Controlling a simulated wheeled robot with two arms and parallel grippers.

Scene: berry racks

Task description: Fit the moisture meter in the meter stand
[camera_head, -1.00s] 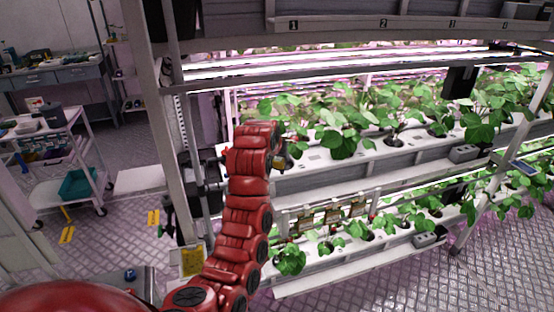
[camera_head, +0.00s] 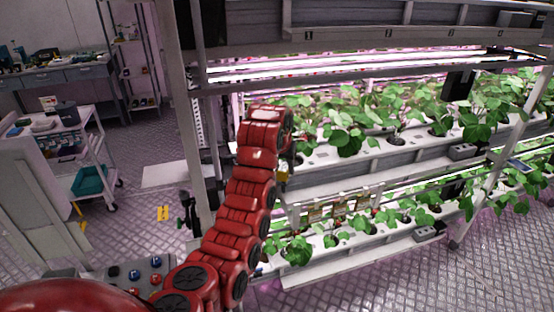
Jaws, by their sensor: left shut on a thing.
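My left arm reaches up from the bottom in red segments and bends over in front of the plant rack. My left gripper (camera_head: 284,165) is mostly hidden behind the arm's last link, at the rack's left end. It is shut on a small yellow thing, which looks like the moisture meter (camera_head: 283,177); only a sliver shows beside the arm. I cannot make out the meter stand. My right gripper is not in view.
Leafy plants grow in white channels on an upper (camera_head: 380,155) and a lower (camera_head: 340,262) tier. A grey rack post (camera_head: 184,100) stands left of my arm. A white cart (camera_head: 88,150) with a teal bin (camera_head: 89,180) stands farther left.

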